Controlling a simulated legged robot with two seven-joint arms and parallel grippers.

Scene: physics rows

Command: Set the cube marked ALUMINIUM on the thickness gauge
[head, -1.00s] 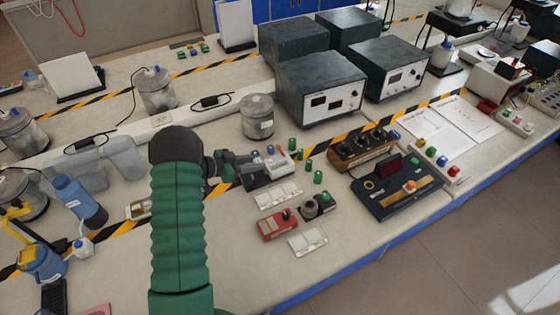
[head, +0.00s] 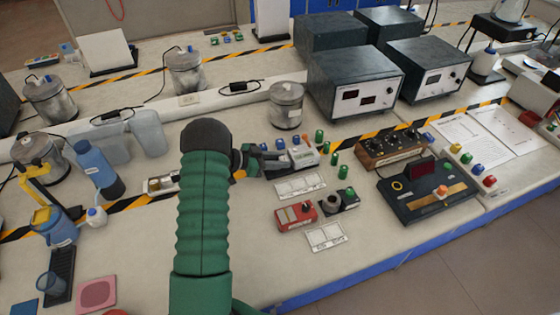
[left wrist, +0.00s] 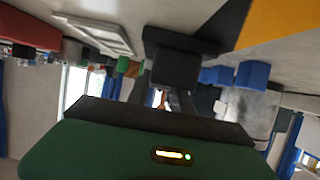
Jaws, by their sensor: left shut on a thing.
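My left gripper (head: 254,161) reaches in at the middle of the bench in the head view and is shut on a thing. A dark block (left wrist: 177,66) shows at the jaws in the left wrist view; I cannot tell how much of it is gripper, and no ALUMINIUM marking is readable. A grey and white device (head: 303,158) stands just right of the jaws, with small blue blocks (head: 281,143) behind it. A dark board with a red display (head: 423,192) lies further right. I cannot tell which device is the thickness gauge. My right gripper is not in view.
Green cylinders (head: 342,172) stand right of the grey device. A red box (head: 295,215) and white trays (head: 326,236) lie in front.

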